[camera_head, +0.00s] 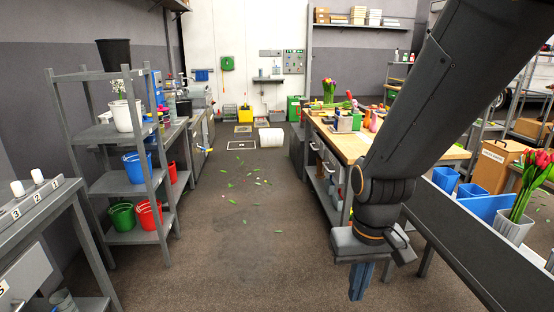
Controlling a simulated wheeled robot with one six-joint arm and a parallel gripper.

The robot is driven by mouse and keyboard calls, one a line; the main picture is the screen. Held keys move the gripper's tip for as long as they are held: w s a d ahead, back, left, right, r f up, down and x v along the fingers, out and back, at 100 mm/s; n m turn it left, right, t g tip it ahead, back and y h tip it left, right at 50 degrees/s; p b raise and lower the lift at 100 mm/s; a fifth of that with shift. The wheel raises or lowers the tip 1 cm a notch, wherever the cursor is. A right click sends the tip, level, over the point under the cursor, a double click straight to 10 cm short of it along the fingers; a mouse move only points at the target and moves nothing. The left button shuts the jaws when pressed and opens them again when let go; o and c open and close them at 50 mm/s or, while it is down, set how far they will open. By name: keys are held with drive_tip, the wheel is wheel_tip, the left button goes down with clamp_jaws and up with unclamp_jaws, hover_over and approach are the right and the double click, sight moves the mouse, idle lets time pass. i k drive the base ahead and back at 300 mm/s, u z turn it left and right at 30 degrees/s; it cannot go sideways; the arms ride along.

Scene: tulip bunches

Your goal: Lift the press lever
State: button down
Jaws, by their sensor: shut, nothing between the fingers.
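My gripper (361,281) hangs below my arm at the lower right, pointing down over the floor. Its blue fingers are together with nothing between them. It is apart from every bench and shelf. I cannot make out a press lever with certainty. A grey machine (197,95) stands on the far left bench, too small to tell if it is a press. A thin bar with a yellow end (207,150) sticks out below that bench into the aisle; I cannot tell what it belongs to.
A grey shelf rack (133,188) with buckets stands at left. A wooden-topped workbench (346,144) stands right of the aisle. A white roll (271,138) lies at the far end. The aisle floor (240,245) is open, with scattered leaves. Tulips stand in a pot (513,226) at right.

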sight(348, 92)
drive_tip(key=i, duration=2.8)
drive_tip(key=z, duration=1.25)
drive_tip(key=i, duration=0.7)
drive_tip(key=u, duration=0.2)
